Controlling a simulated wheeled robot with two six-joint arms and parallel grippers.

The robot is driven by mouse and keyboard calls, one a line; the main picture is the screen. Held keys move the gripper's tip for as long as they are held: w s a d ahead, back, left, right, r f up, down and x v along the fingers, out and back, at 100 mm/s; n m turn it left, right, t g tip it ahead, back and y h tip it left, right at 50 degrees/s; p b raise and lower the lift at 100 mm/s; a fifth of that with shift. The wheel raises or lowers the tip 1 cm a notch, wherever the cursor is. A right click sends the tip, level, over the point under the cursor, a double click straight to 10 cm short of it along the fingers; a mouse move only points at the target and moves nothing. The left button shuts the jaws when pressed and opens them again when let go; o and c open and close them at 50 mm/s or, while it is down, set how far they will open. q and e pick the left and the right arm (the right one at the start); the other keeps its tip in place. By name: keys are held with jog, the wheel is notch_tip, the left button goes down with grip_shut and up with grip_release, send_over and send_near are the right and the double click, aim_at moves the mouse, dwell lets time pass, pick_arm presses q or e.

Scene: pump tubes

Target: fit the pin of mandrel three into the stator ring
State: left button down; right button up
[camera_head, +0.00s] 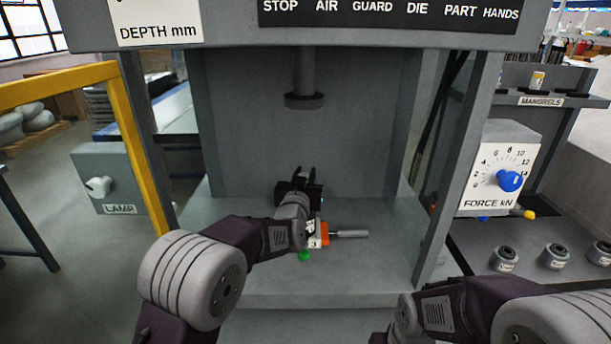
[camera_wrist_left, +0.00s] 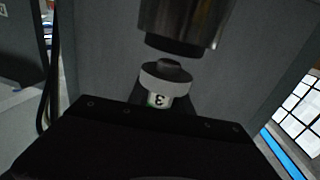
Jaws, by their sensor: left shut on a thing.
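My left gripper (camera_head: 300,188) reaches into the press bay, below the ram (camera_head: 305,88). In the left wrist view it is shut on mandrel three (camera_wrist_left: 160,98), which has a pale collar, a dark top and a white label whose 3 reads upside down. Its lower part is hidden by the gripper. A shiny metal cylinder with a dark rim (camera_wrist_left: 183,25), which looks like the ram, is close above the mandrel's dark top; I cannot tell whether they touch. I cannot make out the stator ring in the press. My right gripper is out of view.
An orange block (camera_head: 324,234) with a metal rod and a green knob (camera_head: 305,256) show beside my left wrist. Several grey cylinders with dark holes (camera_head: 556,256) stand on the right bench, below the mandrel rack (camera_head: 541,101). Press posts flank the bay.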

pick_arm(q)
jog(key=shift+f+b, duration=0.9)
jog(key=shift+f, duration=0.05)
jog(key=c, duration=1.1)
grip_release()
jog(key=shift+f, duration=0.1)
jog(key=shift+s, duration=0.1)
jog(key=s, duration=0.3)
jog(key=s+a, duration=0.1)
jog(key=s, duration=0.5)
jog(key=shift+a+b, duration=0.25)
jog(key=shift+b, duration=0.05)
